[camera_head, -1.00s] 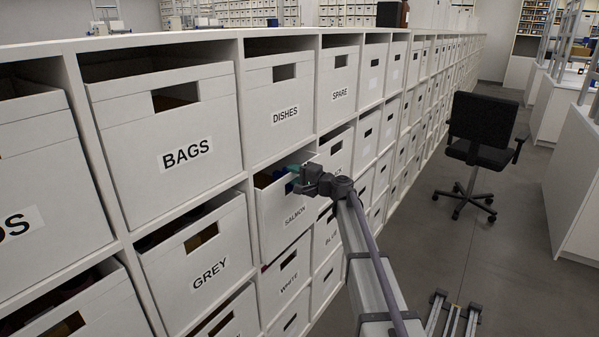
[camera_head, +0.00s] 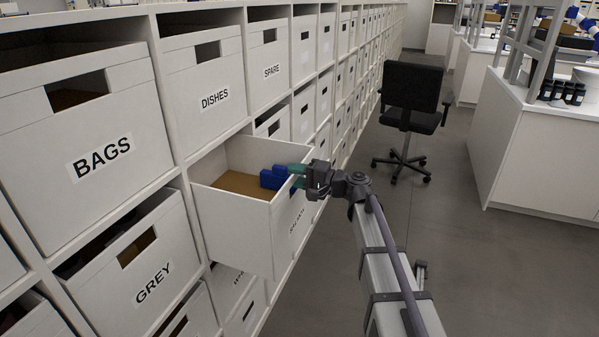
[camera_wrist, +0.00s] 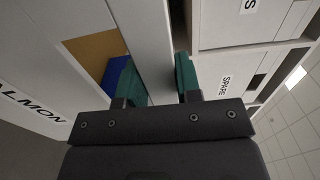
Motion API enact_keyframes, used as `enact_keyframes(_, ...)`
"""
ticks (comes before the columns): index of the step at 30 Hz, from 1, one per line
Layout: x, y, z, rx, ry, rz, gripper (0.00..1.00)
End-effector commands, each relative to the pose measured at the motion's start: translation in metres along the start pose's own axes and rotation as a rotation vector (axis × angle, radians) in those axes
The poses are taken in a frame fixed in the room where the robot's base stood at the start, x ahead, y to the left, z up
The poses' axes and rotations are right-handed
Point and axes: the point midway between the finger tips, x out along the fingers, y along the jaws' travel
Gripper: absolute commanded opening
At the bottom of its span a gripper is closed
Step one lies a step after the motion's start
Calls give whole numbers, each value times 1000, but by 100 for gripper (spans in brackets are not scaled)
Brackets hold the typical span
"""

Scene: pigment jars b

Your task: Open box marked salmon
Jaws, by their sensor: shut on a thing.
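The white box marked salmon (camera_head: 240,222) is pulled well out of its shelf slot, and its open top shows a brown bottom. A blue thing (camera_head: 273,178) lies inside, near the front wall; it also shows in the wrist view (camera_wrist: 117,72). In the wrist view my gripper (camera_wrist: 158,80) straddles the white wall (camera_wrist: 150,40), and the salmon label (camera_wrist: 32,108) is at the left.
Boxes marked bags (camera_head: 95,150), dishes (camera_head: 210,85), spare (camera_head: 270,62) and grey (camera_head: 150,270) sit in the white shelving around it. A black office chair (camera_head: 408,110) stands in the aisle. A white bench (camera_head: 530,150) is at the right; the floor between is clear.

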Motion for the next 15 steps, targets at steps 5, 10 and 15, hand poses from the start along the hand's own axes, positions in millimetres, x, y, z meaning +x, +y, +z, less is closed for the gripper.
enact_keyframes(5, 0, 0, 0, -1, 1, 1, 0)
enact_keyframes(10, 0, 0, 0, -1, 0, 1, 36)
enact_keyframes(15, 0, 0, 0, 0, 0, 0, 53)
